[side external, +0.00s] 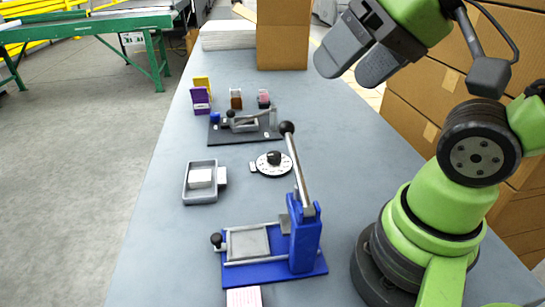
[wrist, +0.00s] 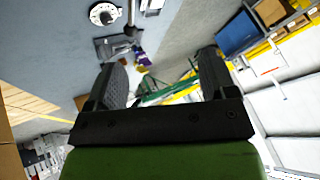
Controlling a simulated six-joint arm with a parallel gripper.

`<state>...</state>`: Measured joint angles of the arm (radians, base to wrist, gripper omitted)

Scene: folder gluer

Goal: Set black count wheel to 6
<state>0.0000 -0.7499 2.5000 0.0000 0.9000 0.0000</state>
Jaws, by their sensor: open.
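The black count wheel (side external: 274,158) is a dark knob on a round white dial with marks, flat on the grey table in the side view. The setting it points at is too small to read. In the wrist view the dial (wrist: 104,13) shows at the top, left of centre. My gripper (side external: 352,62) is raised above the table's right side, well up and to the right of the dial. Its two dark fingers are apart with nothing between them. In the wrist view my gripper (wrist: 166,72) is also open and empty, and the dial lies outside its fingers.
A blue press (side external: 304,235) with a tall black-knobbed lever stands in front of the dial. A grey tray (side external: 187,195) with a white block lies to the left. Behind is a black clamp fixture (side external: 245,138) and several small coloured holders. Cardboard boxes (side external: 283,35) stand at the back.

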